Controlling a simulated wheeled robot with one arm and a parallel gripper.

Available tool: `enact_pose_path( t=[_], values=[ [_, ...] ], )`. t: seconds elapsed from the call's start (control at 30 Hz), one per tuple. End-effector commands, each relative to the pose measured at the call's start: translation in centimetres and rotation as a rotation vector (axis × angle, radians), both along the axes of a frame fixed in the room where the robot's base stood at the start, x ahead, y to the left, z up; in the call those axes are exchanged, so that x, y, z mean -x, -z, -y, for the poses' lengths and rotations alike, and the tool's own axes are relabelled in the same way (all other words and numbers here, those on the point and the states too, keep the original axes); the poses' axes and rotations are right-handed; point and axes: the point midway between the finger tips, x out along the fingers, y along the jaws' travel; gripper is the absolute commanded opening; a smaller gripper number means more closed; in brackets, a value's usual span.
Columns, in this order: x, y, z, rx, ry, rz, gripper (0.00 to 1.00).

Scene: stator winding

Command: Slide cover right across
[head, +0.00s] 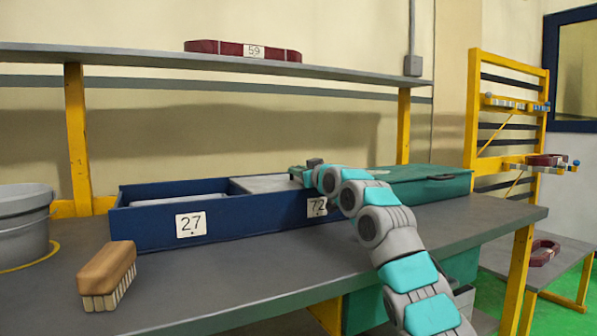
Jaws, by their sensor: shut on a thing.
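A long dark blue box (150,230) stands on the workbench, with a label 27 (191,224) on its left part and a label 72 (317,207) further right. A flat grey cover (262,184) lies across the top of the box's middle, just left of my gripper. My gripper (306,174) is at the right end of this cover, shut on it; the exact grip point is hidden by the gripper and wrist. The left compartment, behind label 27, is uncovered, with something pale grey (178,200) inside. My arm hides the box's right end.
A green case (425,180) lies right of my wrist. A shelf (130,57) with a dark red coil labelled 59 (240,50) spans above.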

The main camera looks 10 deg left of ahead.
Motion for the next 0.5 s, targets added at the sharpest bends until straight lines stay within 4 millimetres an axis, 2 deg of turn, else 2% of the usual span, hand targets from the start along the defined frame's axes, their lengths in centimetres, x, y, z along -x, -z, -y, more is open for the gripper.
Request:
enact_pose_path(
  t=[0.27,0.37,0.5],
  values=[
    [0.0,0.0,0.1,0.001,0.003,0.001,0.00],
    [0.4,0.1,-0.5,0.001,0.002,0.002,0.00],
    [1.7,0.3,-2.4,0.003,-0.001,0.006,0.00]
  ],
)
